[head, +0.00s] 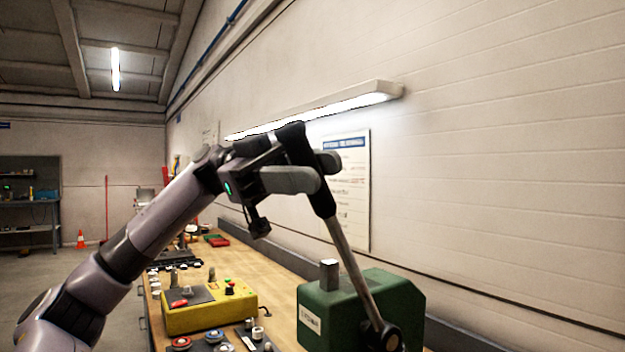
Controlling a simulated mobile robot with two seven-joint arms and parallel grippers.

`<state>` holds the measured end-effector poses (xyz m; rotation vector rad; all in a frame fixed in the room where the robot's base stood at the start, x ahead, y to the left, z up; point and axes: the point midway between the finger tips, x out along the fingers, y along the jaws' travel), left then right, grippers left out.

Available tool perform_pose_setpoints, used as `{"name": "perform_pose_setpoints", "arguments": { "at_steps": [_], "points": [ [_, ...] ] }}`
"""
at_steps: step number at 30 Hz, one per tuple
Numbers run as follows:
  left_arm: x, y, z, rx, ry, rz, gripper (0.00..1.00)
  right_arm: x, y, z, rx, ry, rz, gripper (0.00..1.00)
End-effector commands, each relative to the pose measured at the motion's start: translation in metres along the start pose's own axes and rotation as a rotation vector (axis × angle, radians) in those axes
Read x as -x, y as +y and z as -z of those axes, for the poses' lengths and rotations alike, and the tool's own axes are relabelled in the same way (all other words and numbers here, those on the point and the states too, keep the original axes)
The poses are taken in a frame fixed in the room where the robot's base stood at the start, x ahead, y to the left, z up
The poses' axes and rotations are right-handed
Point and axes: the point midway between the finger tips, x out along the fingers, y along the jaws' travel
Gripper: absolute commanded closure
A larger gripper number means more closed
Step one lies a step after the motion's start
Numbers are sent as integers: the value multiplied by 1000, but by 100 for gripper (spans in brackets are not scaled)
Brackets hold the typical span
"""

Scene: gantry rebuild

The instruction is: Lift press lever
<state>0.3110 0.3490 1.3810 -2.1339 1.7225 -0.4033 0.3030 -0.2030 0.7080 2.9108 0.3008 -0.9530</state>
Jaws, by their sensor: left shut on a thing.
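The green press (402,290) stands on the workbench at the lower right. Its lever (350,257) is a metal rod that rises from a dark pivot on the press's near side and leans up to the left. The lever ends at the top in a black handle (300,150). My left gripper (322,172) is at this handle, its grey fingers shut on it, one in front and one partly hidden behind. The lever stands steeply raised. My right gripper is not in view.
A yellow control box (208,308) with buttons sits on the wooden workbench (268,283) left of the press. Small parts lie in front of it. A lamp (330,108) and a paper chart (352,190) are on the wall behind my gripper.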

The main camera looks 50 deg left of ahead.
Motion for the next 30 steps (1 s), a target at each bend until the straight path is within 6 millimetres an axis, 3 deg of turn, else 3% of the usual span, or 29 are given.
{"name": "perform_pose_setpoints", "arguments": {
  "at_steps": [13,14,15,25,30],
  "points": [
    [2,-4,1,20,-1,14,100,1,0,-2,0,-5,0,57],
    [2,-4,1,20,-1,14,61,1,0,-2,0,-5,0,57],
    [2,-4,1,20,-1,14,48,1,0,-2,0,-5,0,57],
    [2,-2,1,14,-2,7,47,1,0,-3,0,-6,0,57],
    [19,-2,0,14,-1,10,47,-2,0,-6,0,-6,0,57]
  ]
}}
